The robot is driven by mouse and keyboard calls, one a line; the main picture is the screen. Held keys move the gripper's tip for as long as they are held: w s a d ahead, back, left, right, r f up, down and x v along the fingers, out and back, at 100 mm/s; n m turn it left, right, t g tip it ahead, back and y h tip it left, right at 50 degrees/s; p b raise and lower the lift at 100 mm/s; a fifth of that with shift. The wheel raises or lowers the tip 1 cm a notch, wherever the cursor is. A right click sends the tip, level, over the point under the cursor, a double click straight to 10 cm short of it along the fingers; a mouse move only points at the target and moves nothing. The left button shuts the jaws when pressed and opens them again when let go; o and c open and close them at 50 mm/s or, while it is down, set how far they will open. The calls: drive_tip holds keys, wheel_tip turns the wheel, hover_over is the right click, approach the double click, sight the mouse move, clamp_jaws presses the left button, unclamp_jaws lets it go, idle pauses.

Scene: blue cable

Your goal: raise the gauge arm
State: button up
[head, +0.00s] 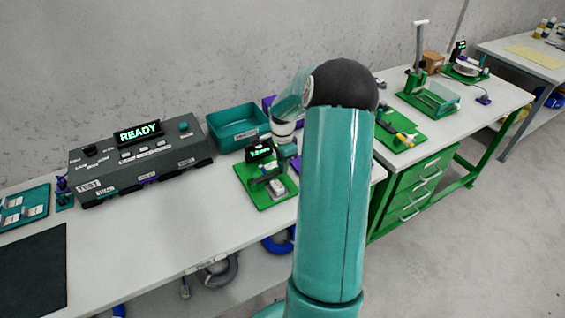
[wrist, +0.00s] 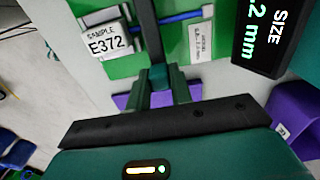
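The gauge stands on a green plate (head: 262,188) near the middle of the bench, with a small black display (head: 260,151). In the wrist view the display (wrist: 265,32) reads SIZE and ends in ".2 mm". The dark gauge arm (wrist: 147,35) runs over the blue cable (wrist: 182,17) and ends in a teal block (wrist: 159,74). My gripper (wrist: 160,80) has one finger on each side of this block and looks closed on it. In the head view my wrist is just behind the gauge, and the fingertips are hard to make out. Whether the arm touches the cable is unclear.
A grey test box (head: 140,160) showing READY and a teal bin (head: 236,126) stand to the left. A second bench (head: 455,105) with fixtures stands right.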

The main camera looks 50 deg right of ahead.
clamp_jaws()
